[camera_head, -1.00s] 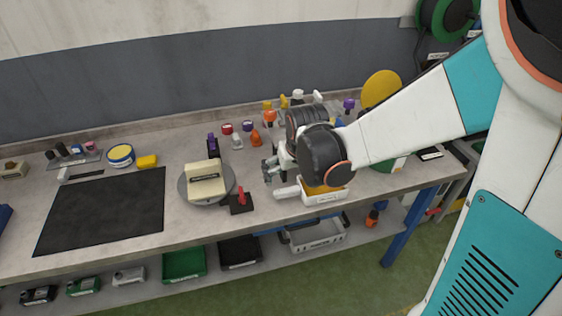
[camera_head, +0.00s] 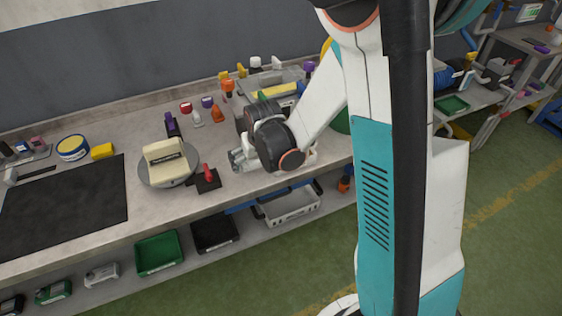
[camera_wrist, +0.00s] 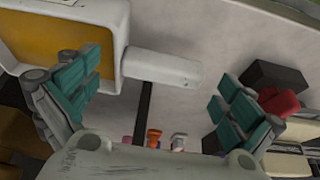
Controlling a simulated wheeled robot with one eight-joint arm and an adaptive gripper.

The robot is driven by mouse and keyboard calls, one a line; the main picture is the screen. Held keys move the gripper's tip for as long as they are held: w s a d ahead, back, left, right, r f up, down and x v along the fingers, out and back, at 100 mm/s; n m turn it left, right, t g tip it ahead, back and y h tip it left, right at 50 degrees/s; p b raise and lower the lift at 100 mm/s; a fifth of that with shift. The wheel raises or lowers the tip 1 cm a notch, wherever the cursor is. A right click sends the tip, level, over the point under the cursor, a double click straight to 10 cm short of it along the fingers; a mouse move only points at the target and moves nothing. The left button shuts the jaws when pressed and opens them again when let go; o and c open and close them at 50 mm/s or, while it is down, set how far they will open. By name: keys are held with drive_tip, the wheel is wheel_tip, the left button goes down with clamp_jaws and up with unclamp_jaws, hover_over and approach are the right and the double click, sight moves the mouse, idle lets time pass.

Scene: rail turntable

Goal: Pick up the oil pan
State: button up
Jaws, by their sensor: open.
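The oil pan looks to be the white pan (camera_wrist: 112,55) with an amber inside and a stubby white handle. In the wrist view it is at the upper left, and its handle points right, into the space between my fingers. In the head view my arm hides most of it; a white edge (camera_head: 311,155) shows beside my wrist. My gripper (camera_wrist: 158,103) is open, with one teal-padded finger on each side of the handle's line. It holds nothing. In the head view my gripper (camera_head: 238,160) is low over the bench's front part. Whether it touches the handle cannot be told.
A turntable (camera_head: 148,179) with a cream block (camera_head: 166,160) stands left of my gripper. A black block with a red lever (camera_head: 208,181) is close by. Several bottles stand behind. A black mat (camera_head: 65,200) lies at left; a grey crate (camera_head: 290,207) is on the lower shelf.

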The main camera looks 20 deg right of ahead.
drive_tip(key=shift+x, duration=0.85)
drive_tip(key=shift+r, duration=0.1)
drive_tip(key=c, duration=1.4)
